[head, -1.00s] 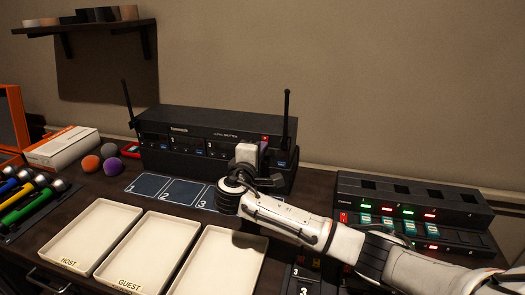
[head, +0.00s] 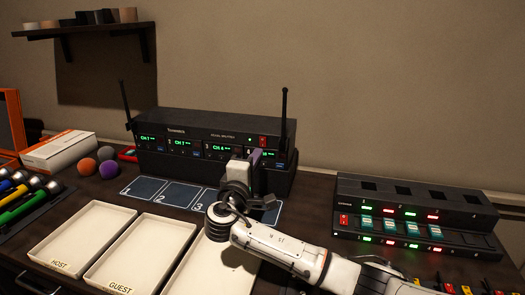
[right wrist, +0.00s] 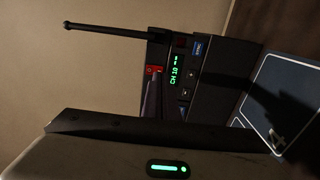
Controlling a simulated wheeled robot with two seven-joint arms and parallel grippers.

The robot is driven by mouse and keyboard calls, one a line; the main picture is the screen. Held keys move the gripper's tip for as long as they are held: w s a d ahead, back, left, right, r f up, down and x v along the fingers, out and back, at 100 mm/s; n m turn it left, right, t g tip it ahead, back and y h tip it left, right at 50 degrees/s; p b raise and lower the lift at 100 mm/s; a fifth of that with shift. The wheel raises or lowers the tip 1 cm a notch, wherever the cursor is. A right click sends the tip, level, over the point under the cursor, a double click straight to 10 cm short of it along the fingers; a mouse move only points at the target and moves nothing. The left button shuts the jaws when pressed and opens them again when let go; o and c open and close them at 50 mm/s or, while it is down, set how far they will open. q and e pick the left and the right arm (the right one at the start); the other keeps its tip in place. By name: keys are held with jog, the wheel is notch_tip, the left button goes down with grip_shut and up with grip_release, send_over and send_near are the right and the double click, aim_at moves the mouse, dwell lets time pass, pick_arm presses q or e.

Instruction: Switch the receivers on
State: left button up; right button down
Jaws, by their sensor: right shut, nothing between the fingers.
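The black receiver rack (head: 215,130) stands at the back of the desk with an antenna at each end. Its front displays are lit green, showing channel text such as CH 7 (head: 148,138). A green light (head: 250,139) shows near a red switch (head: 263,140) at the upper right of the front. In the right wrist view the red switch (right wrist: 153,70) sits beside a lit CH 10 display (right wrist: 174,72). My right gripper (head: 256,157) is shut and empty, in front of the rack's right part, its fingertips close to the switch; contact cannot be told. My left gripper is out of view.
Numbered blue pads (head: 178,193) lie before the rack. White trays (head: 140,240) marked HOST and GUEST are nearer. A charger (head: 415,212) with lit lamps and several batteries stands right. Foam balls (head: 87,166) and coloured microphones (head: 25,205) are left.

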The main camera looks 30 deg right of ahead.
jog(key=b+v, duration=0.1)
jog(key=v, duration=0.9)
jog(key=shift+a+f, duration=0.2)
jog(key=shift+a, duration=0.05)
jog(key=shift+s, duration=0.15)
